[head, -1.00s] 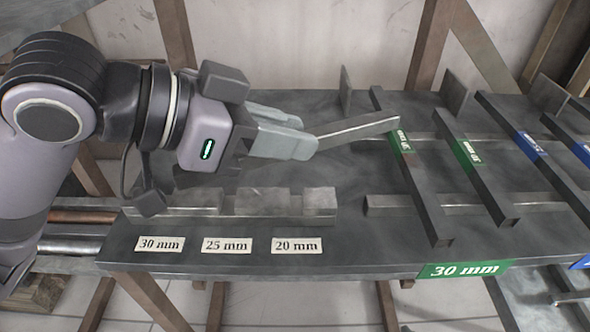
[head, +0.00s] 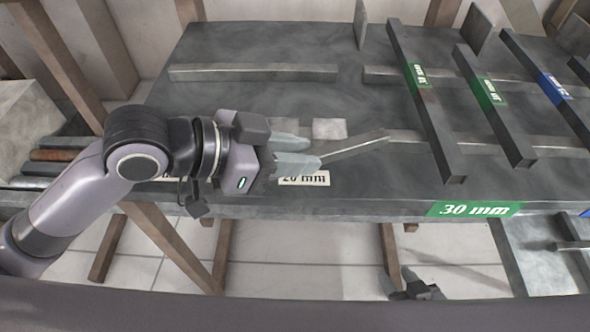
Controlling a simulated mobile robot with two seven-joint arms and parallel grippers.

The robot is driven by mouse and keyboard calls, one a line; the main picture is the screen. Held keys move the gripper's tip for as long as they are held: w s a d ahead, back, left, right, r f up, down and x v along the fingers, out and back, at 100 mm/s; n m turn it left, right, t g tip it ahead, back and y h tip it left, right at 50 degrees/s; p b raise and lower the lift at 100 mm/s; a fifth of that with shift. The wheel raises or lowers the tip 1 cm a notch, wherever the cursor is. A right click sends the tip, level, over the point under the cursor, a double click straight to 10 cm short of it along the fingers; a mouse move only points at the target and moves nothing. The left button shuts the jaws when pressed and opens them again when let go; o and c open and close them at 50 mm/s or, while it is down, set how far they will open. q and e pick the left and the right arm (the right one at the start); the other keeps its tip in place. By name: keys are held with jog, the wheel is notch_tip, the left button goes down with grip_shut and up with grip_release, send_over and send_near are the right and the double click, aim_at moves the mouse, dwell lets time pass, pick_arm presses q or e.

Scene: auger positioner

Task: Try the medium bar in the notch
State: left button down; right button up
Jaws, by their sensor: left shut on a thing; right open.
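My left gripper (head: 298,156) is shut on the near end of a grey metal bar (head: 355,147). The bar points right and slightly away; its size cannot be read. The gripper is over the front of the bench, in front of the notched gauge block (head: 329,128). Only pale upper parts of the block show; its notches are mostly hidden behind my gripper and arm. The "20 mm" label (head: 303,179) shows just below the fingers; the other labels are mostly covered. My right gripper (head: 412,285) shows partly at the bottom, open and empty, below the bench edge.
A dark bar with a green tag (head: 418,78) lies across rails at the right, close to the held bar's tip. Another green-tagged bar (head: 488,90) and blue-tagged ones lie further right. A "30 mm" sign (head: 474,209) is on the front edge.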

pick_arm(q)
jog(key=shift+f, duration=1.95)
jog(key=shift+f+b, duration=0.35)
jog(key=shift+f, duration=0.05)
jog(key=shift+f, duration=0.2)
jog(key=c, duration=0.9)
grip_release()
jog(key=shift+f, duration=0.15)
